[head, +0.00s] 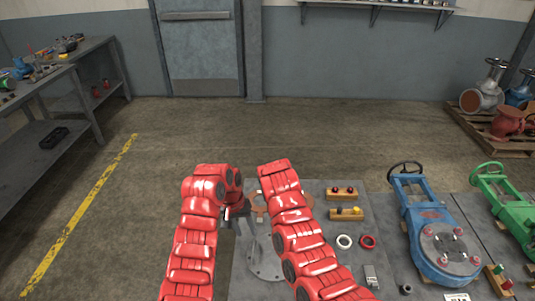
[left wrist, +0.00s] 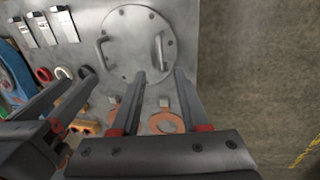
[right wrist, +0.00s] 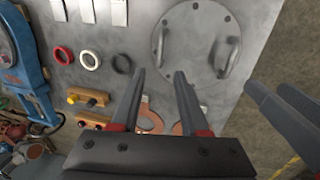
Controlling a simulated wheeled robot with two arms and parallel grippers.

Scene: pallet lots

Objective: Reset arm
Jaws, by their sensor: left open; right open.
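My left gripper (head: 238,212) hangs over the left part of the grey table (head: 330,212), mostly hidden by its red arm in the head view. In the left wrist view its two fingers (left wrist: 159,74) are apart with nothing between them, above the table near a round lid with two handles (left wrist: 136,44). My right gripper is hidden behind its red arm in the head view. In the right wrist view its fingers (right wrist: 160,73) are apart and empty, above the table beside the same lid (right wrist: 196,40). The two grippers are close side by side.
Orange flat rings (left wrist: 167,122) lie under the fingers. A white ring (head: 344,241), a red ring (head: 368,241) and wooden blocks with knobs (head: 342,193) lie to the right. A blue valve (head: 437,225) and a green valve (head: 508,205) stand farther right.

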